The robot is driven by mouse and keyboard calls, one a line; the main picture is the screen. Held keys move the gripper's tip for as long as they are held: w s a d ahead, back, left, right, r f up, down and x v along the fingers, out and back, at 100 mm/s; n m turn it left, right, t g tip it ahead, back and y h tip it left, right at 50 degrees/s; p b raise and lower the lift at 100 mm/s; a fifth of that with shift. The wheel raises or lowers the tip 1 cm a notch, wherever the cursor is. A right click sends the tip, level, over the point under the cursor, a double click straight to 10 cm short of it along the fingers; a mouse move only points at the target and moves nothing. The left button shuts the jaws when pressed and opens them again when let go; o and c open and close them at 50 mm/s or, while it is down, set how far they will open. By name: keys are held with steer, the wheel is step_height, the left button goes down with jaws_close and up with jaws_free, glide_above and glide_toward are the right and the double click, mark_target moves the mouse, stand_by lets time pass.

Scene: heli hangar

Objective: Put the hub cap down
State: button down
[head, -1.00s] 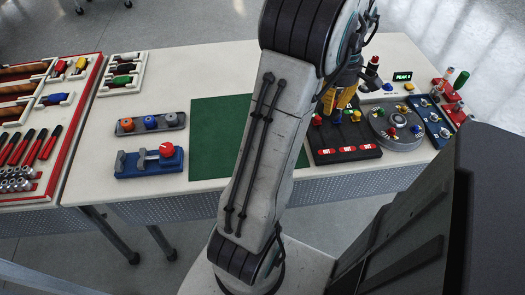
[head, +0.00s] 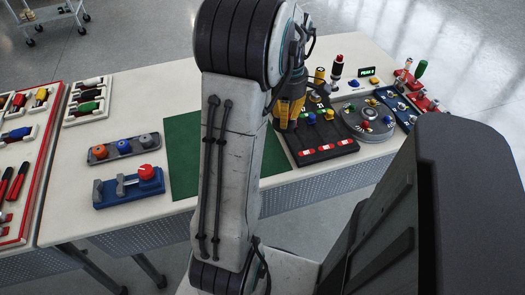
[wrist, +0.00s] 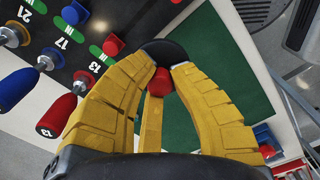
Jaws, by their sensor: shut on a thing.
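A red knob stands between the fingertips in front of the dark disc. The fingers hide part of the piece. In the head view my gripper (head: 288,115) is at the left back edge of the black panel, beside the green mat (head: 184,150). The held piece cannot be made out there. In the wrist view the green mat (wrist: 225,75) lies below and to the right of the fingers.
The black panel (head: 318,140) with coloured knobs is close to my gripper on the right. A round grey dial unit (head: 367,122) and a blue switch box (head: 398,108) stand beyond it. A blue fixture with a red knob (head: 130,186) is left of the mat. The visible mat is bare.

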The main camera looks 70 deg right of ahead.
steer(key=w+a+f, duration=0.1)
steer(key=a, duration=0.1)
steer(key=w+a+f, duration=0.1)
steer(key=w+a+f+b, duration=0.1)
steer(key=w+a+f, duration=0.1)
steer(key=shift+a+f, duration=0.1)
steer(key=shift+a, duration=0.25)
steer(key=shift+f+b, duration=0.35)
steer(key=shift+f, duration=1.65)
steer(key=shift+f, duration=0.1)
steer(key=shift+f, duration=0.15)
steer(key=c, duration=1.2)
jaws_free()
steer(key=shift+c, duration=0.2)
step_height(320, 180, up, 12)
steer(key=p, duration=0.2)
steer(key=shift+r, duration=0.25)
steer(key=shift+w+a, duration=0.1)
steer(key=shift+w, duration=0.05)
